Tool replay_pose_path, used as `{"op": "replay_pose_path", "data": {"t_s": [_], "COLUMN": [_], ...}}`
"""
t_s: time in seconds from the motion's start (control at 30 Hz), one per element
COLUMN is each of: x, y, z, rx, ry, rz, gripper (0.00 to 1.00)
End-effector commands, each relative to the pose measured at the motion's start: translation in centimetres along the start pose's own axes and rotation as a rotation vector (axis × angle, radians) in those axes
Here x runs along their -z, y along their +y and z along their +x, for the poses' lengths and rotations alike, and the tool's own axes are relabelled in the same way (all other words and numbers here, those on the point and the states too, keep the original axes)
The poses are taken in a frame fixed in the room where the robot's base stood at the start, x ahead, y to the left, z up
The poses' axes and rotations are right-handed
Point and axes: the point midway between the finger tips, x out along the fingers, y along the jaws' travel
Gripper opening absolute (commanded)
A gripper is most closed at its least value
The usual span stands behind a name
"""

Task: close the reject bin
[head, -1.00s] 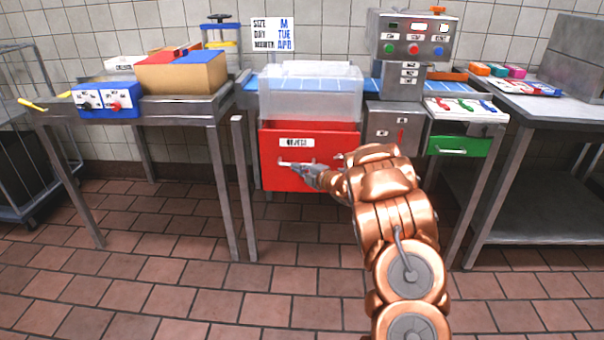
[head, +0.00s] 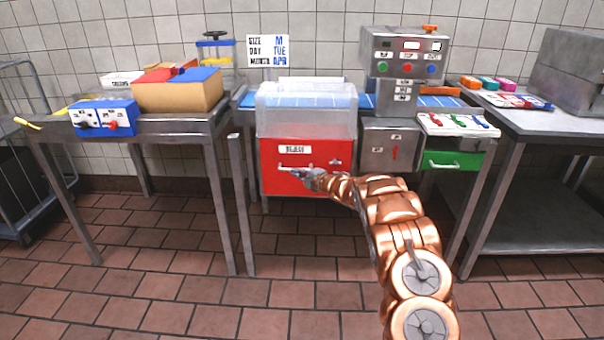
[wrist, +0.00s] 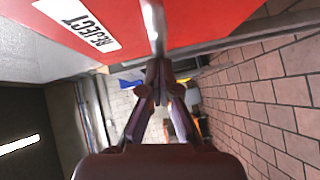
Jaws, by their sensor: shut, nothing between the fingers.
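The reject bin (head: 274,183) is a red drawer with a white label, under a clear cover (head: 305,108). No open top shows above its front in the head view, and its front looks about level with the frame around it. My gripper (head: 308,174) is shut and empty, at the bin's front by its pale handle. In the wrist view the red front (wrist: 190,20) fills the top, with the REJECT label at left. The shut fingertips (wrist: 158,66) are just below the metal handle (wrist: 152,28); whether they touch it I cannot tell.
The tiled floor in front is clear.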

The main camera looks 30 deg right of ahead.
Motion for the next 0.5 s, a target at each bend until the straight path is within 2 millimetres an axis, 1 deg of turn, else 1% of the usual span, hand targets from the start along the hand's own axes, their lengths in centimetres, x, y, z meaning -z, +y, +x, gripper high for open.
{"op": "replay_pose_path", "data": {"t_s": [0.03, 0.5], "x": [-0.21, -0.31], "y": [0.42, 0.75], "z": [0.18, 0.31], "rx": [-0.006, -0.011], "ry": [-0.007, -0.011], "rz": [-0.001, -0.003], "gripper": [0.00, 0.00]}}
